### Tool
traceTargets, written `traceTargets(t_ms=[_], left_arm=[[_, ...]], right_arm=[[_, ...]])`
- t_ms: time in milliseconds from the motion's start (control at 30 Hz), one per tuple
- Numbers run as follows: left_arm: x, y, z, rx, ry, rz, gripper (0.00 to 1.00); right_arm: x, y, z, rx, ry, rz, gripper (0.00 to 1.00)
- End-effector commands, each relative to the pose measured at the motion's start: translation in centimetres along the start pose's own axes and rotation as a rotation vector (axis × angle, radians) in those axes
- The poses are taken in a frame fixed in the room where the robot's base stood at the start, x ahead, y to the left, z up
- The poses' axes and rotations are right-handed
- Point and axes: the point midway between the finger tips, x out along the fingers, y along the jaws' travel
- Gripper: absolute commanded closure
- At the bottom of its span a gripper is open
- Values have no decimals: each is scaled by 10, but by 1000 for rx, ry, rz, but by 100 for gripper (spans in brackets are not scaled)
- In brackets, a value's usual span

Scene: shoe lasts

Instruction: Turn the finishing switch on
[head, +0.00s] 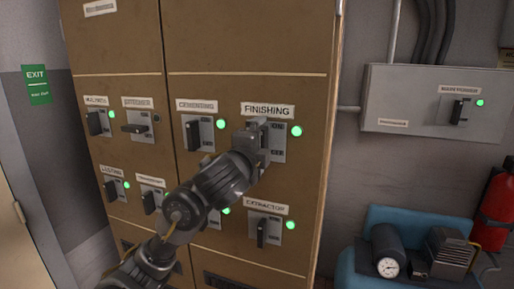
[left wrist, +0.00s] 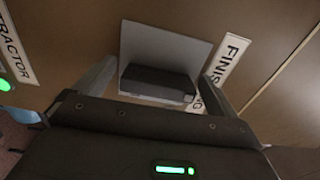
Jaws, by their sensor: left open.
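The finishing switch is a grey plate (head: 279,143) with a dark lever, under the label FINISHING (head: 267,110) on the brown cabinet. A green light (head: 296,131) glows at its right. My left gripper (head: 259,135) is at the switch and covers much of its left part in the head view. In the left wrist view, the dark lever (left wrist: 158,83) lies between the two spread fingers of my left gripper (left wrist: 158,78), with a gap showing on each side. The lever's exact position is hard to tell in the head view. My right gripper is out of view.
Other labelled switches surround it: CEMENTING (head: 199,133) to the left, EXTRACTOR (head: 263,231) below, several more further left. A grey wall box (head: 415,100) with a switch is at the right. A blue compressor (head: 413,216) and red extinguisher (head: 497,210) stand low right.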

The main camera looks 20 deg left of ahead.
Motion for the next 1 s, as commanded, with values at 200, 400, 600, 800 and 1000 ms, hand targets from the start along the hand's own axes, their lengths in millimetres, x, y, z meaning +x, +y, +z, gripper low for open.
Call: traceTargets(t_ms=[200,400,600,800,1000], left_arm=[[-29,-2,-1,-4,4,-1,4],[-69,-1,-1,-2,3,-3,4],[-98,-1,0,-2,2,-3,4],[-107,0,0,0,1,-1,4],[-107,0,0,-1,0,0,4]], right_arm=[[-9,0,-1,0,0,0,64],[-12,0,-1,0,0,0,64],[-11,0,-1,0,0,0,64],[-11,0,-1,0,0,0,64],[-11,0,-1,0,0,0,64]])
